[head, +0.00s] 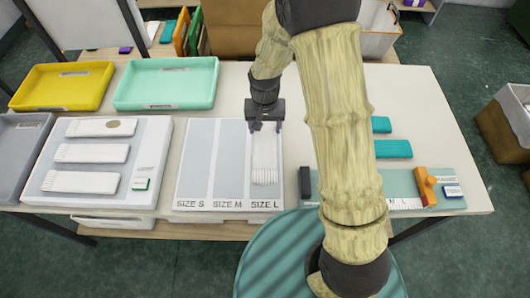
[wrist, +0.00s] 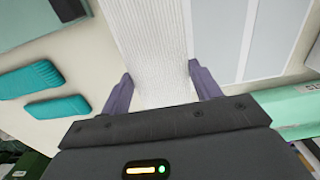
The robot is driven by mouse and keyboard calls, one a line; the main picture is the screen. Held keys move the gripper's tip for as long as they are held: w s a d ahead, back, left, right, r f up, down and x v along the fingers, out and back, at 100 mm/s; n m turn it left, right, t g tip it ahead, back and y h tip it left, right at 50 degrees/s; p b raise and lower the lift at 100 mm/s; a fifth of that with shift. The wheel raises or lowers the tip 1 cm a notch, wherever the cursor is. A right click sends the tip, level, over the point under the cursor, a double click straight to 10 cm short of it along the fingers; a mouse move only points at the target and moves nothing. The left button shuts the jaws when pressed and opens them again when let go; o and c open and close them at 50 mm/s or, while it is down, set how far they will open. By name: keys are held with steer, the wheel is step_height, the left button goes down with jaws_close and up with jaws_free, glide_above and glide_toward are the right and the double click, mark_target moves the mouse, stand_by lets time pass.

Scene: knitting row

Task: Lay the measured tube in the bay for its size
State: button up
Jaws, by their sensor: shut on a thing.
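A white ribbed knitted tube (head: 264,158) lies lengthwise over the SIZE L bay (head: 264,195) of the sorting board. My gripper (head: 266,124) is at the tube's far end, shut on it. In the wrist view the tube (wrist: 152,45) runs between the two purple fingers of my gripper (wrist: 160,90). The SIZE S bay (head: 195,160) and the SIZE M bay (head: 230,160) are empty. Whether the tube rests fully on the board or hangs slightly above it, I cannot tell.
A measuring board (head: 395,185) with an orange slide (head: 424,184) lies right of my arm. Teal folded pieces (head: 393,149) lie behind it. A white board (head: 150,140) with several white pieces is at left. Yellow (head: 62,87) and mint (head: 165,84) trays stand behind.

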mark_target(265, 136)
step_height(265, 136, down, 5)
steer(key=shift+p, duration=0.55)
steer(key=shift+w+f, duration=0.15)
steer(key=shift+f, duration=0.2)
steer(key=shift+s, duration=0.2)
steer(key=shift+d+f, duration=0.1)
steer(key=shift+f, duration=0.25)
steer(key=shift+f+p, duration=0.45)
steer(key=shift+f, duration=1.25)
steer(key=shift+w+f, duration=0.1)
steer(key=shift+f, duration=0.1)
steer(key=o, duration=1)
steer(key=shift+r, duration=0.1)
